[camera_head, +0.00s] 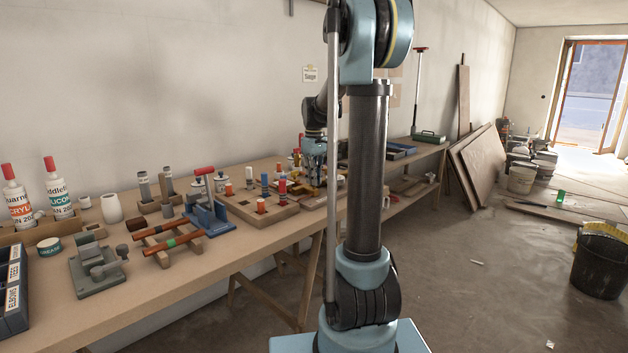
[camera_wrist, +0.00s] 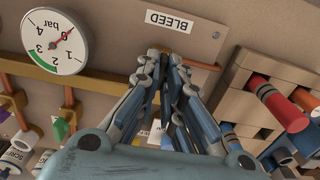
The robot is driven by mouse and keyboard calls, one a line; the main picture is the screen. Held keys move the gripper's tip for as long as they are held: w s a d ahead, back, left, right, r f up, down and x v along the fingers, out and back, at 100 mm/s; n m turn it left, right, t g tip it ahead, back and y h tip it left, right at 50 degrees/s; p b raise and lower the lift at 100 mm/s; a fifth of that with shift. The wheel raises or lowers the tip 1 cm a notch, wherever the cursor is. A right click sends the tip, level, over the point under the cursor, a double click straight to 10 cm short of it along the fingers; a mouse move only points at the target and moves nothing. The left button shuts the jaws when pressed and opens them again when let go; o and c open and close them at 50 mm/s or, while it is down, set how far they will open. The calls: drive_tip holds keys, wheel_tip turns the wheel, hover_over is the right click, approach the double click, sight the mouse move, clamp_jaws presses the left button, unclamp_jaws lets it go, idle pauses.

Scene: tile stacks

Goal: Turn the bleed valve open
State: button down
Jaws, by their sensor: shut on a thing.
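My gripper (camera_wrist: 164,66) points at the panel just below the white BLEED label (camera_wrist: 170,21) in the wrist view. Its two fingers are close together, shut on the bleed valve's handle, which they almost wholly hide. How far the handle is turned cannot be seen. A round white gauge (camera_wrist: 55,42) marked bar, with a green band and a red needle, is at the upper left. In the head view my gripper (camera_head: 316,160) is over the far part of the bench, partly behind my arm.
A wooden block with red and blue pegs (camera_wrist: 275,103) is close on the right. The bench (camera_head: 130,310) holds bottles, a grey fixture and peg boards; open floor lies right.

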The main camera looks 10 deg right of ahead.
drive_tip(key=shift+w+d, duration=0.1)
drive_tip(key=c, duration=1.7)
unclamp_jaws()
drive_tip(key=shift+r, duration=0.1)
wheel_tip(320, 180, up, 12)
drive_tip(key=shift+f, duration=0.15)
